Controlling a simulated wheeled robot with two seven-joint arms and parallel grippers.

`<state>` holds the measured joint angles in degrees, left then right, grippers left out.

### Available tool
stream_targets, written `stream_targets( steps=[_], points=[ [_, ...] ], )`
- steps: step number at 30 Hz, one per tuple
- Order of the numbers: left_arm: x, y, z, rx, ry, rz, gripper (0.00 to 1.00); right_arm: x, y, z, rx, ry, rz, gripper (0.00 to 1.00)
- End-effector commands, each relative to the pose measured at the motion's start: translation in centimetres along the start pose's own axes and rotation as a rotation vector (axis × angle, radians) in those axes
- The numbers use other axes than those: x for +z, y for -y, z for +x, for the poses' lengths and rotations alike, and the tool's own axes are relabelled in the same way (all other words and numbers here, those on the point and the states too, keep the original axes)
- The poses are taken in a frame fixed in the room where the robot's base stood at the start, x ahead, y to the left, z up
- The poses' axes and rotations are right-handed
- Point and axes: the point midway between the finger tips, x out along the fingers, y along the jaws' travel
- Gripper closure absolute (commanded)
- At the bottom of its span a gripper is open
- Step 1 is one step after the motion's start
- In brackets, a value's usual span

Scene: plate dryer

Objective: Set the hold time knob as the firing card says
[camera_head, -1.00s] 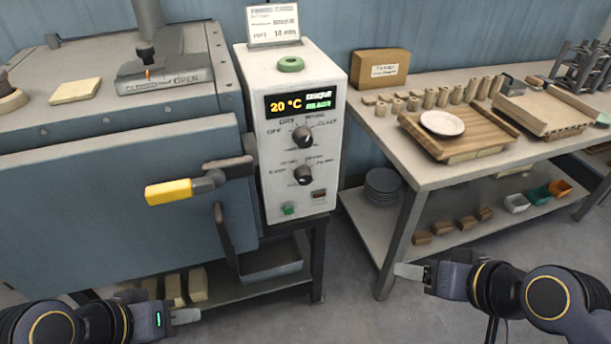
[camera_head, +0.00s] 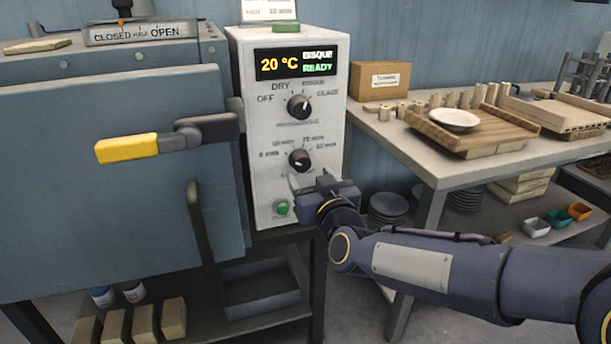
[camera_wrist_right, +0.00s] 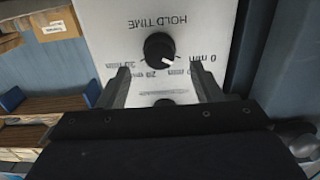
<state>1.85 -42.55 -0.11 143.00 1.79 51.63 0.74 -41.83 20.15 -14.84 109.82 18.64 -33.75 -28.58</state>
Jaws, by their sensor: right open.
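The hold time knob (camera_head: 300,160) is the lower black dial on the white control box (camera_head: 262,130). In the right wrist view the knob (camera_wrist_right: 160,49) appears upside down under the words HOLD TIME, with minute labels around it. Its white mark points toward the lower right there; I cannot tell exactly which label it meets. My right gripper (camera_head: 309,183) is open just below the knob. Its fingers (camera_wrist_right: 163,82) are spread and empty, apart from the knob. The firing card (camera_head: 268,10) stands on the box, cut off at the top and its text blurred.
A second dial (camera_head: 299,107) sits above, under a display (camera_head: 296,64) reading 20 °C, BISQUE, READY. A green button (camera_head: 281,208) is beside my right gripper. The kiln door's yellow handle (camera_head: 126,148) juts out at left. A worktable (camera_head: 410,160) stands at right.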

Motion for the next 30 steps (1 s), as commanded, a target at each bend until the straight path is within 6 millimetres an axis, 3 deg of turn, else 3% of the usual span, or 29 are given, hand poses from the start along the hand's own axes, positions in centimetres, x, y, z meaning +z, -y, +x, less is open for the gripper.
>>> stream_targets(
  steps=[3, 9, 19, 27, 30],
  points=[
    [0.2, 0.2, 0.4, 0.0, 0.0, 0.0, 0.64, 0.2, -0.1, 2.0, 0.001, 0.0, -0.002, 0.4],
    [0.3, 0.3, 0.6, 0.0, 0.0, 0.0, 0.64, 0.1, 0.0, 4.0, 0.0, 0.002, 0.0, 0.4],
    [0.3, 0.3, 0.6, 0.0, 0.0, 0.0, 0.64, 0.1, -0.1, 4.3, 0.0, 0.002, 0.001, 0.42],
    [0.3, 0.3, 0.6, 0.0, 0.0, 0.0, 0.64, 0.1, -0.1, 4.3, 0.0, 0.002, 0.001, 0.77],
    [0.3, 0.3, 0.6, 0.0, 0.0, 0.0, 0.64, 0.1, -0.1, 4.3, 0.0, 0.002, 0.001, 0.85]
  ],
)
